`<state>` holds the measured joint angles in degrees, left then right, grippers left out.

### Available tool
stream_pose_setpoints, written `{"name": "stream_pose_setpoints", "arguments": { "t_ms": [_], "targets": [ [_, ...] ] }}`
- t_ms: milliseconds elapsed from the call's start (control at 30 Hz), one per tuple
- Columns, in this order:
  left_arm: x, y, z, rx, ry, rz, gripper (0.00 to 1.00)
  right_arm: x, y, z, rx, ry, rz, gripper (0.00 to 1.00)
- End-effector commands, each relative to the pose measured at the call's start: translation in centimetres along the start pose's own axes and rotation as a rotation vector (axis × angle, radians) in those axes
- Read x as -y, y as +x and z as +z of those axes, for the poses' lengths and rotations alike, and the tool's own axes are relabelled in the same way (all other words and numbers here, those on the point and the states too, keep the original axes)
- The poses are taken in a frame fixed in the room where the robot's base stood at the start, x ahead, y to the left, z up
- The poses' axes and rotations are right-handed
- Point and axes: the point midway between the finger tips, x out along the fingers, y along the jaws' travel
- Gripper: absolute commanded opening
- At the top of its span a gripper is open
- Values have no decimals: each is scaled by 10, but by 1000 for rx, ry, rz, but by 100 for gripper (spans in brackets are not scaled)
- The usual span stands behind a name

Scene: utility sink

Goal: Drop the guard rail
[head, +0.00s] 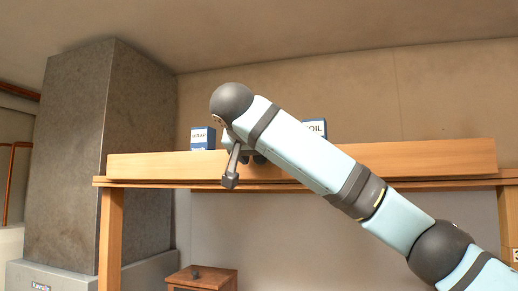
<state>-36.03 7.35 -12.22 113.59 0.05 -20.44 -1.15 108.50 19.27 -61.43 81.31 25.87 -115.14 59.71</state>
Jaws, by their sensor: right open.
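The guard rail (400,158) is a long, light wooden board standing upright along the front edge of a high wooden shelf (140,183). My right arm reaches in from the lower right and crosses in front of the rail. My right gripper (244,169) is open at the rail, left of its middle. One finger hangs in front of the rail's face; the other is partly hidden by the wrist. I cannot tell whether the fingers touch the rail. My left gripper is not in view.
On the shelf behind the rail stand a blue and white box marked WRAP (202,138) and another box (316,126), partly hidden by my arm. A grey column (110,150) rises at the left. A small wooden cabinet (203,278) stands below. The space under the shelf's middle looks clear.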

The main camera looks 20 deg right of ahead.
Motion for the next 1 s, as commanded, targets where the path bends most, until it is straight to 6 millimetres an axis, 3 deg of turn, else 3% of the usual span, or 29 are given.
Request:
{"name": "stream_pose_setpoints", "arguments": {
  "t_ms": [367, 600, 1000],
  "targets": [
    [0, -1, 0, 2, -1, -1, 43, 0, 3, 0, -1, 0, 1, 56],
    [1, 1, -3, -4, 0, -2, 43, 0, 3, 0, -1, 0, 1, 0],
    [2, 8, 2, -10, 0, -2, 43, -2, 14, 1, -35, 2, 1, 0]
  ]
}}
